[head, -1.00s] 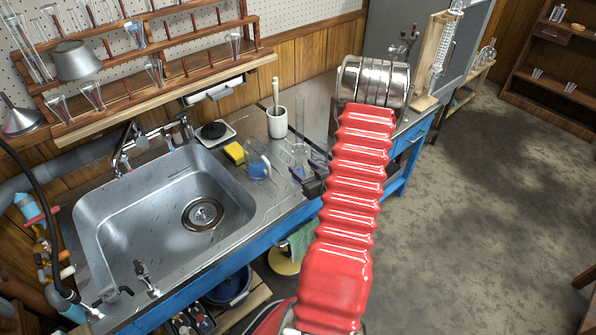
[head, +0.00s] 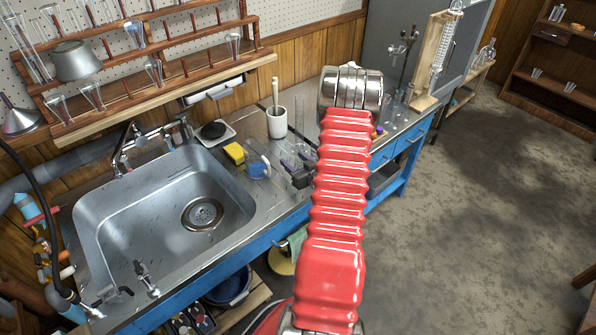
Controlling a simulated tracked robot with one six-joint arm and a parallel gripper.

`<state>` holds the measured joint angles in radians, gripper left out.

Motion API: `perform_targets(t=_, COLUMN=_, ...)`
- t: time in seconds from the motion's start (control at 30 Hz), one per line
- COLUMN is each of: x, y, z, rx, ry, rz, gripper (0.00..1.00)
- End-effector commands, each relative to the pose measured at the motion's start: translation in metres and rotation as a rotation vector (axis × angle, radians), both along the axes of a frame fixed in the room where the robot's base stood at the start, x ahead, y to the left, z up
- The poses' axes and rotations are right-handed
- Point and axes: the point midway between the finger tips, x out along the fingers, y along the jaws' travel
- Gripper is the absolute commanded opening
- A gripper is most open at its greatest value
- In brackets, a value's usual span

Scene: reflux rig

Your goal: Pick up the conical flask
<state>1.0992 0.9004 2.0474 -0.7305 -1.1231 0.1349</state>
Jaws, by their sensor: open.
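A clear conical flask with blue liquid (head: 258,172) stands on the metal worktop, just right of the sink and beside a yellow sponge. My gripper (head: 287,168) is open, its dark jaws pointing left towards the flask from a short distance to its right. The jaws look empty and a small gap to the flask seems to show. My red bellows-covered arm hides part of the worktop behind and to the right of the jaws.
A white mug with a pestle (head: 277,122) and a tall glass cylinder (head: 299,118) stand behind the flask. The yellow sponge (head: 234,152) lies close at its left. The sink (head: 160,215) opens further left. A wooden rack (head: 150,85) overhangs the back.

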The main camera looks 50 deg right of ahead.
Motion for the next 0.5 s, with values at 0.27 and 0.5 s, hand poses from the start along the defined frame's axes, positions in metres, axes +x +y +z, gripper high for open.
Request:
perform_targets(t=0.27, x=0.0085, y=-0.0031, z=-0.0030, rx=0.000, ry=0.000, rz=0.001, gripper=0.49)
perform_targets(t=0.5, x=0.0084, y=-0.0030, z=-0.0028, rx=0.000, ry=0.000, rz=0.001, gripper=0.49)
